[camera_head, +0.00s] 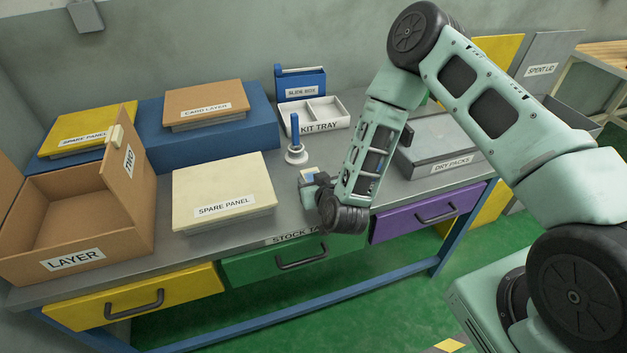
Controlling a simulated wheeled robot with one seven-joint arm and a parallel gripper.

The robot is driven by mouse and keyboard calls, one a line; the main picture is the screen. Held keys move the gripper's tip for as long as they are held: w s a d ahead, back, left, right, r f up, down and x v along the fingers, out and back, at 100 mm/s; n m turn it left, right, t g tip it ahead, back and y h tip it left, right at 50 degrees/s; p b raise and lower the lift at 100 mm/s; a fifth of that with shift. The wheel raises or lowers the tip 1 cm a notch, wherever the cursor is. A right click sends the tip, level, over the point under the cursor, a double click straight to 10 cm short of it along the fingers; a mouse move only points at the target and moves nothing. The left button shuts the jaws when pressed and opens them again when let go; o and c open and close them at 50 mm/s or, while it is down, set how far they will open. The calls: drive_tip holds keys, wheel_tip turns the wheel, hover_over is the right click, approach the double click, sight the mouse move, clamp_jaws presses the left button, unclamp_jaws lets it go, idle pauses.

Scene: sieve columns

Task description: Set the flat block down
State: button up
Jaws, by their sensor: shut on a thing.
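My gripper (311,187) is low over the middle of the grey table, to the right of the cream spare panel and in front of the kit tray. It is shut on a small pale and blue piece, which seems to be the flat block (308,172). The piece is small in view and partly hidden by the gripper. I cannot tell whether it touches the tabletop.
A white ring base with an upright blue peg (295,140) stands just behind my gripper. The white kit tray (343,121) and blue slide box (301,83) are farther back. The spare panel (222,185) and open layer box (75,240) are left; the dry packs box (450,148) is right.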

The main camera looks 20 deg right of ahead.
drive_tip(key=shift+f, duration=0.15)
drive_tip(key=o, duration=1)
